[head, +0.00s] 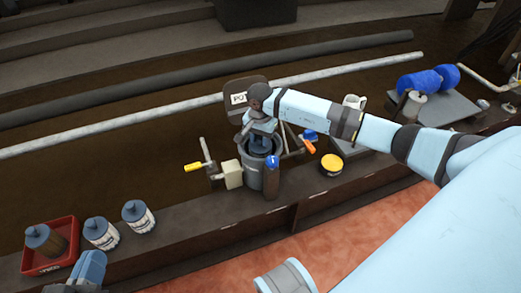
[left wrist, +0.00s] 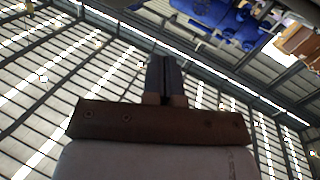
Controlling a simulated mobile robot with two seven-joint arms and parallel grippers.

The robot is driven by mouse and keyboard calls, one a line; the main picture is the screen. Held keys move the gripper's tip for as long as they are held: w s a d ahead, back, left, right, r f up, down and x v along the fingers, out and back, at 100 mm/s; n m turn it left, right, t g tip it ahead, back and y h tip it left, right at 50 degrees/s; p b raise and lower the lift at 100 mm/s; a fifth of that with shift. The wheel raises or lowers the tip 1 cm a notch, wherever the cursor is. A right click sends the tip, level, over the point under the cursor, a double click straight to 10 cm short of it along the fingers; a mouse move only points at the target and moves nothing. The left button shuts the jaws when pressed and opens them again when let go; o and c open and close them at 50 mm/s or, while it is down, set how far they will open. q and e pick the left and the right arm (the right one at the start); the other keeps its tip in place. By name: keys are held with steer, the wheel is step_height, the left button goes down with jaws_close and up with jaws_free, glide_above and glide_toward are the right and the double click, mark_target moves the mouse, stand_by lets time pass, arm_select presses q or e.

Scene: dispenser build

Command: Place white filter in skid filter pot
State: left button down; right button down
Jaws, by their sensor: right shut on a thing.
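The skid filter pot (head: 252,172) is a dark grey cylinder standing upright on the skid in the middle of the head view. My right gripper (head: 261,129) reaches down over its mouth and is shut on a filter. Only the filter's dark blue top (head: 261,146) shows, inside the rim; its body is hidden, and I cannot tell how deep it sits. My left gripper (head: 88,270) is at the lower left edge of the head view, near other filters. In the left wrist view its fingers (left wrist: 165,80) are together with nothing between them.
Two white filters with blue tops (head: 138,215) (head: 101,233) stand on the ledge, beside a red tray (head: 62,262) holding a brown one. A yellow-lidded jar (head: 331,164) stands right.

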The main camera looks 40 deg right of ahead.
mark_target(260, 147)
step_height(260, 147, down, 4)
steer(key=shift+f+b, duration=0.15)
steer(key=shift+b, duration=0.65)
steer(key=shift+f, duration=0.1)
arm_select(q)
steer(key=shift+w+a+r+m+t, duration=0.15)
steer(key=shift+w+a+m+t, duration=0.1)
steer(key=shift+w+m+t, duration=0.2)
arm_select(e)
steer(key=c, duration=1.2)
jaws_free()
steer(key=o, duration=0.4)
